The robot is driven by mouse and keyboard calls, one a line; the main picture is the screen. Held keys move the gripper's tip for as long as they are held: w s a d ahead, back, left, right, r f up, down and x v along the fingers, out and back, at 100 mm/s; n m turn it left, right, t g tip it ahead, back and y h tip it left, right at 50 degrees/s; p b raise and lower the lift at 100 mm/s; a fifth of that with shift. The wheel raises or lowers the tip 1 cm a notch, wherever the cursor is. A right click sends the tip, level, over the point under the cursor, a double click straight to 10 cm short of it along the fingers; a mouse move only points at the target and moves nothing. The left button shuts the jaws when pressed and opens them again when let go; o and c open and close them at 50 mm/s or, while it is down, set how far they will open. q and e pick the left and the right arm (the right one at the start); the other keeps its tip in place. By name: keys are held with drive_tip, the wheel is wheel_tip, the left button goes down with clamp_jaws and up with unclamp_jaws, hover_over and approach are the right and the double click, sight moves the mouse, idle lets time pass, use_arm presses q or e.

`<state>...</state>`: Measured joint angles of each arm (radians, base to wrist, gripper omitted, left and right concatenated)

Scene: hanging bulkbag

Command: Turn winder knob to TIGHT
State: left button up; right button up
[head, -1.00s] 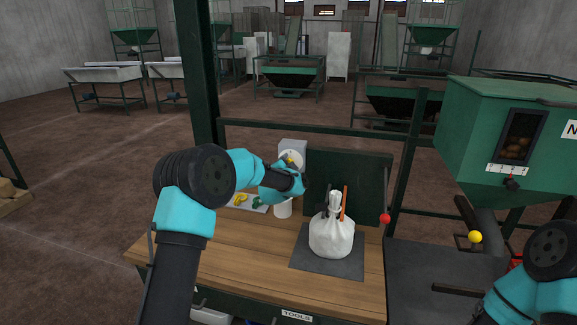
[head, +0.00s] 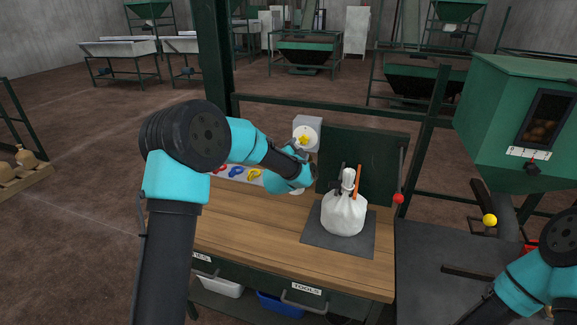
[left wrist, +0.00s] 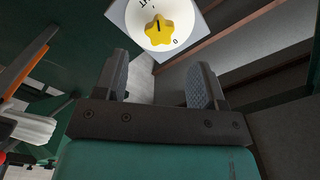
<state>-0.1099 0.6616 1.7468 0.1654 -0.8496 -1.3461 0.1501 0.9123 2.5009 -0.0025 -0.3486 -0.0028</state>
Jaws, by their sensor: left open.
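The winder knob is a yellow star-shaped knob (head: 304,139) on a round white dial (head: 313,131), fixed to a grey box (head: 303,121) at the back of the workbench. In the left wrist view the knob (left wrist: 158,31) has a dark pointer line near its top, and the dial carries a "0" and partly cut-off lettering. My left gripper (head: 302,150) is just below the dial in the head view. In the left wrist view its fingers (left wrist: 160,82) are spread and empty, with the knob beyond them, apart from both. My right gripper is outside the views; only part of my right arm shows.
A tied white bag (head: 344,214) stands on a dark mat (head: 314,237), right of my left arm. A green panel (head: 392,160) stands behind it. Coloured items lie on a strip (head: 225,170) at the bench's back left. The wooden bench front (head: 240,235) is clear.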

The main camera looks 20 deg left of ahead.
use_arm(q)
drive_tip(key=s, duration=1)
drive_tip(key=shift+d, duration=0.1)
